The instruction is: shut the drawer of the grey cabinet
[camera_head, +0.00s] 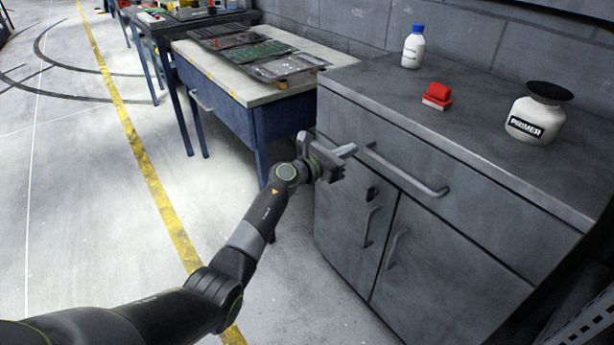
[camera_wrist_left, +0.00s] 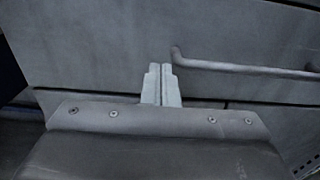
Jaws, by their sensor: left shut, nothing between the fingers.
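The grey cabinet (camera_head: 340,225) stands at the right in the head view, with a wide drawer front (camera_head: 470,205) under its top and two doors below. The drawer front looks about flush with the cabinet; I cannot tell whether a small gap is left. Its bar handle (camera_head: 405,172) also shows in the left wrist view (camera_wrist_left: 245,70). My left gripper (camera_head: 347,152) is shut and empty in front of the drawer's left part, left of the handle. Its closed fingertips (camera_wrist_left: 161,72) point at the drawer front; I cannot tell whether they touch it. My right gripper is not in view.
On the cabinet top stand a white bottle with a blue cap (camera_head: 413,47), a red block-like item (camera_head: 437,95) and a white primer jar (camera_head: 535,118). A blue workbench (camera_head: 225,110) with trays stands to the left. The floor at left is clear.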

